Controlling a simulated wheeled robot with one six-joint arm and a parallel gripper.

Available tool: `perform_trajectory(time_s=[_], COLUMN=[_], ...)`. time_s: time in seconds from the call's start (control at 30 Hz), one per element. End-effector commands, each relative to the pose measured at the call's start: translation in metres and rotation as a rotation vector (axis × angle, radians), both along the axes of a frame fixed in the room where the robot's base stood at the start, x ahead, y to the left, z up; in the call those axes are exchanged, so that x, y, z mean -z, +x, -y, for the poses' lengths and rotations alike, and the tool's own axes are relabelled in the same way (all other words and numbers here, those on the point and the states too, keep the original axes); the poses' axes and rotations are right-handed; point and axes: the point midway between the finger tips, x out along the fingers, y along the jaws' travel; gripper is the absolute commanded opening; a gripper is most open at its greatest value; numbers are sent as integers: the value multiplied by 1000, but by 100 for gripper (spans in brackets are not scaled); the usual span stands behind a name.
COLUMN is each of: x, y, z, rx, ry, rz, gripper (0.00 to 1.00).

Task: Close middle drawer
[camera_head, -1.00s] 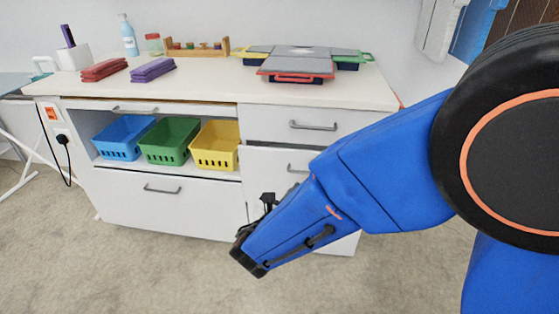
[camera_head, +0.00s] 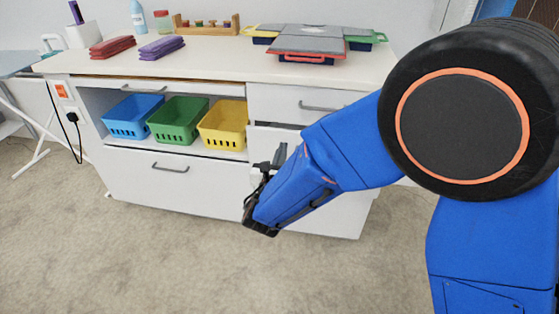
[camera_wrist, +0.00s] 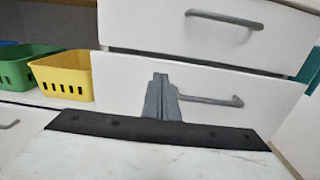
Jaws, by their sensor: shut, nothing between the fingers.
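The middle drawer (camera_head: 262,142) is in the right column of the white cabinet, below the top drawer. A dark gap shows above its front, so it stands out a little. My arm hides much of it in the head view. In the wrist view its plain white front (camera_wrist: 125,85) and grey bar handle (camera_wrist: 222,102) show clearly. My gripper (camera_head: 281,155) is in front of this drawer, its fingers pointing towards the front. In the wrist view the fingers of my gripper (camera_wrist: 160,80) are together and empty, just left of the handle. I cannot tell whether they touch the front.
The top drawer (camera_head: 275,97) above looks shut. Blue (camera_head: 132,118), green (camera_head: 178,122) and yellow (camera_head: 223,126) baskets stand in the open shelf to the left. A wide drawer (camera_head: 140,185) lies below them. Open carpet (camera_head: 150,265) lies in front.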

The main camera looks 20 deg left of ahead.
Motion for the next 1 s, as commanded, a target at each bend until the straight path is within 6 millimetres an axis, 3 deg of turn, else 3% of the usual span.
perform_trajectory(time_s=[0.1, 0.3, 0.83, 1.0], x=[0, 0, 0, 1], y=[19, 38, 46, 66], z=[-4, -9, -11, -15], rx=[2, 2, 1, 4], ry=[0, 0, 0, 0], rz=[0, 0, 0, -1], gripper=[0, 0, 0, 0])
